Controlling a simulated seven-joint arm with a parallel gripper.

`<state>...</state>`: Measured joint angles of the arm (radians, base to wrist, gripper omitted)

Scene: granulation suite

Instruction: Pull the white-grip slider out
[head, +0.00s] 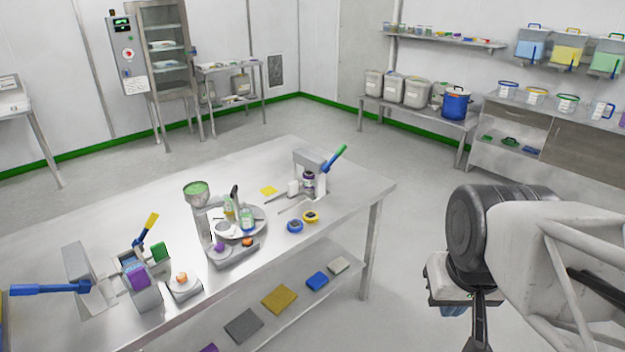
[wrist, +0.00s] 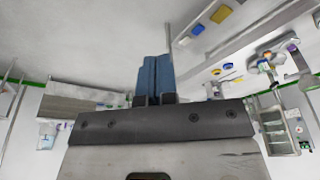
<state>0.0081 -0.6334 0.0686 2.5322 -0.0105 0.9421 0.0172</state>
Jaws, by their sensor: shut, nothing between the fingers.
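A press-like stand (head: 310,160) with a green-and-blue lever (head: 334,158) is at the far right end of the steel table. A small white block (head: 293,187), which looks like the white grip, shows at its left side beside a dark jar (head: 308,180); the slider's body is too small to make out. My gripper (wrist: 153,60) shows in the wrist view with its two blue fingers together and nothing between them. It is off the table to the right, well apart from the stand. The white block cannot be made out in the wrist view.
The steel table (head: 140,190) also holds a round-plate device (head: 233,255), a purple-and-green unit (head: 140,285), blue and yellow rings (head: 295,226) and a yellow note (head: 268,190). A lower shelf (head: 325,260) holds coloured blocks.

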